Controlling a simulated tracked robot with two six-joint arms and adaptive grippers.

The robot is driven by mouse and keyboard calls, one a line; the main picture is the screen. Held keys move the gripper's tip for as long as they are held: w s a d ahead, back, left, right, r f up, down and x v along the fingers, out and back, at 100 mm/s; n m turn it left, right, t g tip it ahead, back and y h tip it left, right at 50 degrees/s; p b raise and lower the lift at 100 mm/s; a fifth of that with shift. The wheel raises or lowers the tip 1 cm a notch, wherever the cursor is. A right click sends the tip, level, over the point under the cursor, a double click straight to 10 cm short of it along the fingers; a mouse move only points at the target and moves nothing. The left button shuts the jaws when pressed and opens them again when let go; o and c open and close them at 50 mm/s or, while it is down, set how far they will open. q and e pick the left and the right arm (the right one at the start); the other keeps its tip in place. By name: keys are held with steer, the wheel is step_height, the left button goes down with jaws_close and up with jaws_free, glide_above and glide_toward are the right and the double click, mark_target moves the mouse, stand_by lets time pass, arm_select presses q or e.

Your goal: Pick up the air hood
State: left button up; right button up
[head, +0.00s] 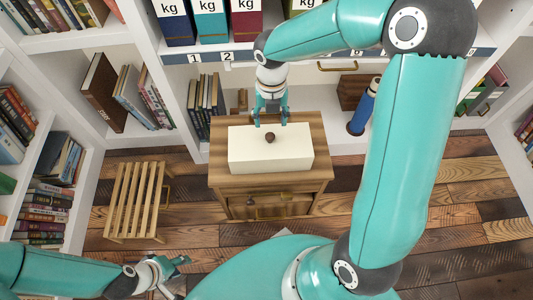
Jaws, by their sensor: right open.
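A cream-white, box-shaped cover with a round dark knob (270,138) on top, which I take to be the air hood (295,150), sits on a small wooden cabinet (222,182). My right gripper (270,120) is open, with its fingers pointing down at the hood's far edge, just behind the knob in the picture. Nothing shows between its fingers. I cannot tell whether the fingertips touch the hood. My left gripper (178,268) is low at the bottom left, far from the hood. Its jaw opening is unclear.
A slatted wooden stool (132,200) stands left of the cabinet. Shelves with books (205,100) and binders surround the area. A blue cylinder (364,108) stands on the shelf at right. Plank floor (455,205) is clear at right.

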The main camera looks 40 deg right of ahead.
mark_target(270, 135)
step_height(270, 135, down, 4)
steer(key=shift+r+b, duration=0.1)
steer(key=shift+b, duration=0.25)
steer(key=f, duration=0.1)
steer(key=f+b, duration=0.1)
steer(key=f, duration=0.1)
steer(key=f+b, duration=0.1)
steer(key=f, duration=0.1)
steer(key=shift+w, duration=0.25)
jaws_close()
